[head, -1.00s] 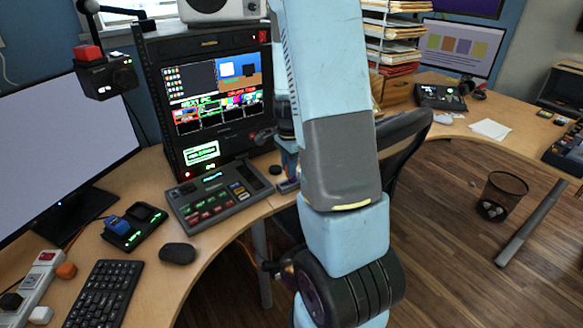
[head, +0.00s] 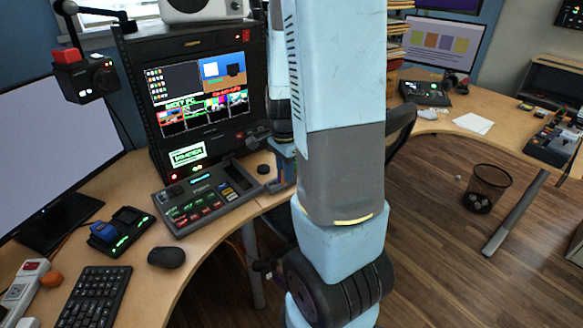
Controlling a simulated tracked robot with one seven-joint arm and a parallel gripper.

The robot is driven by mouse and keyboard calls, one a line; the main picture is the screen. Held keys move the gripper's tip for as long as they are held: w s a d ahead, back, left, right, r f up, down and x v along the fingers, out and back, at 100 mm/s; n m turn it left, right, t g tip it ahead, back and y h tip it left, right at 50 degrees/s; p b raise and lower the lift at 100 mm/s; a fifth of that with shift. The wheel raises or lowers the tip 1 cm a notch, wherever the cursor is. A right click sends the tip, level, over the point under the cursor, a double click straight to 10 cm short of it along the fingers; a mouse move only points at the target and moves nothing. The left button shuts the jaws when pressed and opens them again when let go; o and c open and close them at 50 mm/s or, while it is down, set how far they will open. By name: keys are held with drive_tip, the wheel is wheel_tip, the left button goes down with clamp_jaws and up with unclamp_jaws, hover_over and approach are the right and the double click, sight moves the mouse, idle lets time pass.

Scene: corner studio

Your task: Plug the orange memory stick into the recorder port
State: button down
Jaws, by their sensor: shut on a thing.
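My gripper (head: 282,174) is partly in view beside the right end of the grey control console (head: 183,226), low over the desk edge. My own arm covers most of it. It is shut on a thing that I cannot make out. I cannot pick out the orange memory stick. I cannot tell for sure which unit is the recorder, and no port can be made out. A black equipment rack (head: 150,125) with a lit screen (head: 200,95) stands behind the console.
A small dark dock (head: 120,232) with a blue piece, a black mouse (head: 166,257), a keyboard (head: 95,297) and an orange lump (head: 51,279) sit at the left. A round black knob (head: 263,169) lies near my gripper. A chair (head: 398,130) and a waste bin (head: 488,188) stand to the right.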

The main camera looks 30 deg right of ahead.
drive_tip(key=shift+w, duration=0.25)
drive_tip(key=w+a+n, duration=0.4)
drive_tip(key=w, duration=0.5)
drive_tip(key=w+a+r+n, duration=0.1)
drive_tip(key=w+a+n, duration=0.3)
drive_tip(key=w, duration=0.6)
drive_tip(key=w+a+n, duration=0.5)
drive_tip(key=w+n, duration=0.1)
drive_tip(key=w, duration=0.4)
drive_tip(key=shift+r, duration=0.2)
